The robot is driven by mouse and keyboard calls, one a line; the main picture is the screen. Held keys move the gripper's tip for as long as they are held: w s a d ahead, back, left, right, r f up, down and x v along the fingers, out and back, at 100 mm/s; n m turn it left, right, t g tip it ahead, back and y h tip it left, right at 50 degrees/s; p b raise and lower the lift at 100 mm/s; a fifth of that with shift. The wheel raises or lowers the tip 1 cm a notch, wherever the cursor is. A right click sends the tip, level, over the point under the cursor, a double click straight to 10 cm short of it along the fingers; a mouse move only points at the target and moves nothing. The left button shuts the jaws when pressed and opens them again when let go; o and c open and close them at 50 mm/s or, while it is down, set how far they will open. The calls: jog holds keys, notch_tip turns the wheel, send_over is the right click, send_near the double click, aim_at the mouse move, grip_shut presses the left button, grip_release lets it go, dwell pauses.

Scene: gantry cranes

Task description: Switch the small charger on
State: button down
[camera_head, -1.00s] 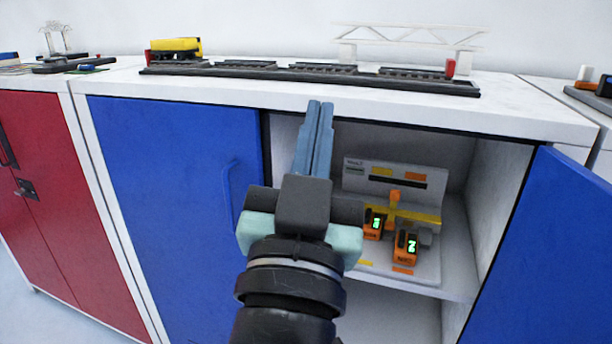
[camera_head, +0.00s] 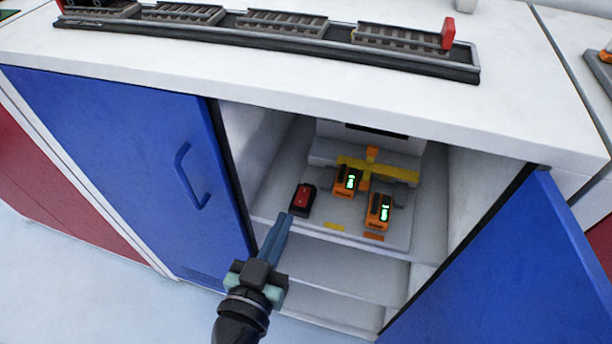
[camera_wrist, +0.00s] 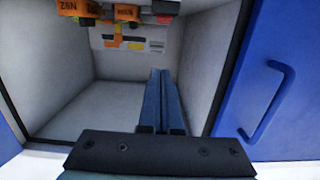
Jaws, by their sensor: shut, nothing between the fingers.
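The charger (camera_head: 410,162) sits on the upper shelf inside the open blue cabinet. It is grey with a yellow bar and an orange lever-like piece on it. Two orange battery-like units (camera_head: 346,181) (camera_head: 379,211) with lit green displays sit at its front. A black box with a red rocker switch (camera_head: 303,199) stands at the left front of the shelf; its rocker position is too small to tell. My gripper (camera_head: 284,218) is shut and empty, its tips in front of and just below the switch in the head view. The wrist view shows its fingers (camera_wrist: 160,73), with orange units (camera_wrist: 77,8) at the top edge.
A blue door with a handle (camera_head: 192,176) is at the left, and an open blue door (camera_head: 490,265) stands at the right. A lower shelf (camera_head: 345,271) looks empty. The white countertop (camera_head: 330,80) overhangs the opening and carries a track (camera_head: 270,35).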

jog(key=shift+s, duration=0.15)
jog(key=p, duration=0.1)
send_over(301, 202)
jog(key=shift+s+a+f, duration=0.1)
jog(key=shift+s+f, duration=0.15)
jog(key=shift+f, duration=0.15)
notch_tip(301, 202, down, 3)
jog(key=shift+w+b, duration=0.15)
jog(key=shift+b, duration=0.35)
jog(key=shift+w+f, duration=0.1)
jog(key=shift+f, duration=0.45)
jog(key=shift+r+p, duration=0.1)
jog(key=shift+p, duration=0.2)
